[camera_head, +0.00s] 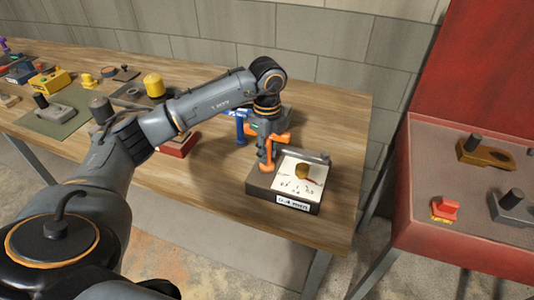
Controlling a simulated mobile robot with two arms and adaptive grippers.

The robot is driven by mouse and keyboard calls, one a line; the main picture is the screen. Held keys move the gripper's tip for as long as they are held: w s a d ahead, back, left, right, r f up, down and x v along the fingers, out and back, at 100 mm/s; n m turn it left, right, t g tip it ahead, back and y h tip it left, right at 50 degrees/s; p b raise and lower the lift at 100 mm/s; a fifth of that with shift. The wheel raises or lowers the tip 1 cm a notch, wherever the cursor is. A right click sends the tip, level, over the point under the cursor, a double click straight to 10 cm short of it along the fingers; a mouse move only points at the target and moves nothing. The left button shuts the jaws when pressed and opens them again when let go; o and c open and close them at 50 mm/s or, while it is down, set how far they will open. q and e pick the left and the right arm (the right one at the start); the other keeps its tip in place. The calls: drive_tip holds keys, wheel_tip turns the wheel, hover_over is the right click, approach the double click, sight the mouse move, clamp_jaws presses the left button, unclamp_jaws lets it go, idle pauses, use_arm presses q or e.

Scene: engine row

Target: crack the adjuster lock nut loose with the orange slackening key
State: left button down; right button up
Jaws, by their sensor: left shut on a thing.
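My left arm reaches across the bench, and its gripper (267,134) points down at the left edge of a dark block (258,192). The gripper is shut on the orange slackening key (271,143), which stands upright with a crosspiece at the top. The key's lower end is at the block's back left corner; I cannot tell whether it touches. The block has a white marked face, a brass-coloured knob (302,171) and a label (293,203). I cannot make out the adjuster lock nut for certain. My right gripper is out of view.
A blue tool (240,127) stands just behind and left of the key. A red-based item (178,145) is partly hidden by my arm. More fixtures line the wooden bench (215,188) to the left. A red cabinet (460,240) with parts stands right, across a gap.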

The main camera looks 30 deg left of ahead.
use_arm(q)
drive_tip(key=shift+s+r+n+p, duration=0.1)
drive_tip(key=shift+n+p, duration=0.35)
drive_tip(key=shift+n, duration=0.45)
drive_tip(key=shift+r+p, duration=0.4)
drive_tip(key=shift+r, duration=0.2)
wheel_tip(320, 180, up, 4)
drive_tip(key=p, duration=0.3)
drive_tip(key=shift+r, duration=0.1)
